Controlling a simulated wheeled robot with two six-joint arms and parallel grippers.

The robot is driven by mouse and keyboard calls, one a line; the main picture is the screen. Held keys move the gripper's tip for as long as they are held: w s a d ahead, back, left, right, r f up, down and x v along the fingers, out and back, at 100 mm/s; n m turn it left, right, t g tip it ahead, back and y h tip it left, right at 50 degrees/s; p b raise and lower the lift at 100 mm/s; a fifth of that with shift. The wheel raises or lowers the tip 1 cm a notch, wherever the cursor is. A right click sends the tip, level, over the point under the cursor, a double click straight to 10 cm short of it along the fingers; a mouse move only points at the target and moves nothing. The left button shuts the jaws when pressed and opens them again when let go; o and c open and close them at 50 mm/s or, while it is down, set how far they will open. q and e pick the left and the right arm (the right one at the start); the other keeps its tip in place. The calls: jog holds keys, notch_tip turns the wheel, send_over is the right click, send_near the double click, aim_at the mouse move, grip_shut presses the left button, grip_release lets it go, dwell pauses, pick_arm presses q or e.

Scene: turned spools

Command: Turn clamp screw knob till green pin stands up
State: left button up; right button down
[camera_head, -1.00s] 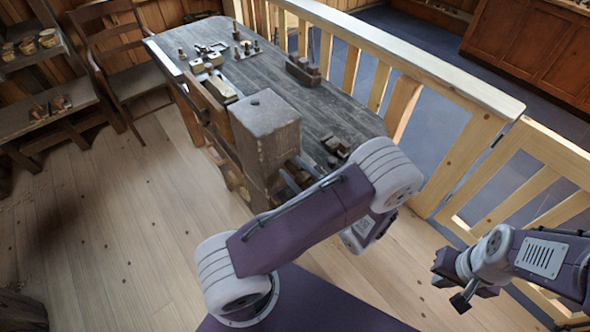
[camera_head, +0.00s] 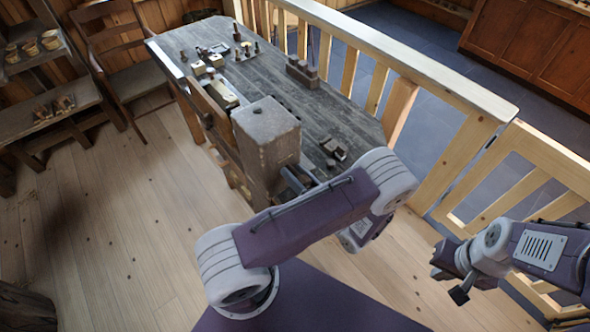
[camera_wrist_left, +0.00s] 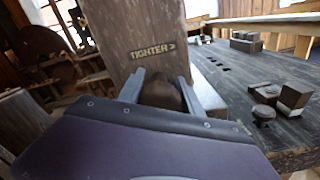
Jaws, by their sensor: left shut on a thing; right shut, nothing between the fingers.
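The clamp is a tall wooden block (camera_head: 267,130) at the near end of the workbench; it also shows in the left wrist view (camera_wrist_left: 125,30), with the marking "TIGHTER>" on its face. The dark round screw knob (camera_wrist_left: 160,93) sits low on that face. My left gripper (camera_wrist_left: 160,88) is shut on the knob, one finger on each side. In the head view my own arm mostly hides the knob and that gripper. My right gripper (camera_head: 450,281) is shut and empty, at the right, away from the bench. I cannot make out a green pin.
The workbench (camera_head: 330,110) carries small blocks (camera_head: 334,150), a slotted holder (camera_head: 302,72) and several pegs towards the far end. A wooden railing (camera_head: 420,75) runs along its right side. A chair (camera_head: 125,75) and shelves (camera_head: 50,110) stand at left. The floor (camera_head: 120,230) at left is clear.

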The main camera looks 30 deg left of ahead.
pick_arm(q)
jog(key=m+p, duration=0.1)
jog(key=m, duration=0.2)
jog(key=shift+w+m, duration=0.1)
jog(key=shift+m, duration=0.2)
jog(key=m+p, duration=0.1)
jog(key=m, duration=0.3)
jog(key=shift+f+m, duration=0.15)
jog(key=shift+m, duration=0.15)
jog(key=m+p, duration=0.1)
jog(key=m, duration=0.3)
jog(key=shift+f, duration=0.2)
jog(key=m, duration=0.5)
jog(key=shift+f, duration=0.15)
jog(key=shift+m, duration=0.3)
jog(key=o, duration=1.3)
jog(key=shift+c, duration=0.2)
jog(key=shift+o, duration=0.5)
jog(key=shift+d, duration=0.25)
